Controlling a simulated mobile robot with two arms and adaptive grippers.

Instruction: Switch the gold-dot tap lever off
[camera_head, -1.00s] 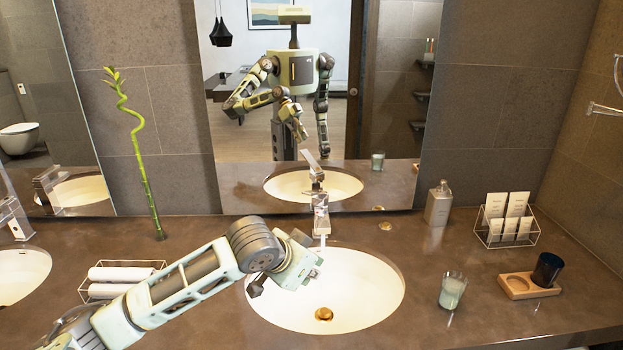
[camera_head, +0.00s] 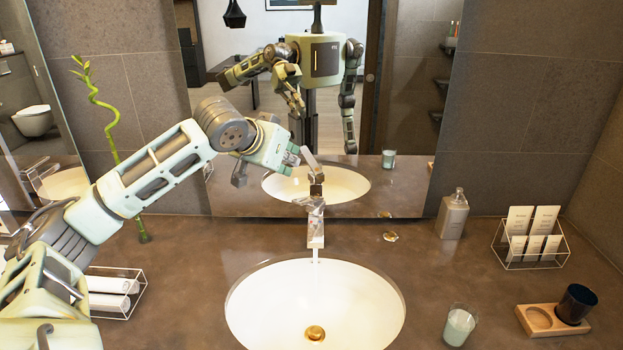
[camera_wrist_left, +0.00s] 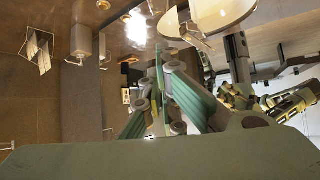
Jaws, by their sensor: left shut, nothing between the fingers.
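The chrome tap (camera_head: 316,232) stands behind the white basin, with its lever (camera_head: 311,166) raised and tilted at the top. A thin pale stream shows under the spout. A round gold dot (camera_head: 390,236) lies on the counter to the tap's right.
The basin (camera_head: 240,310) has a gold drain. A soap bottle (camera_head: 453,215), card rack (camera_head: 530,246), glass (camera_head: 459,326) and wooden tray (camera_head: 532,318) stand to the right. A towel basket (camera_head: 122,312) and bamboo stalk (camera_head: 128,190) are at left. The mirror (camera_head: 420,110) is close behind the tap.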

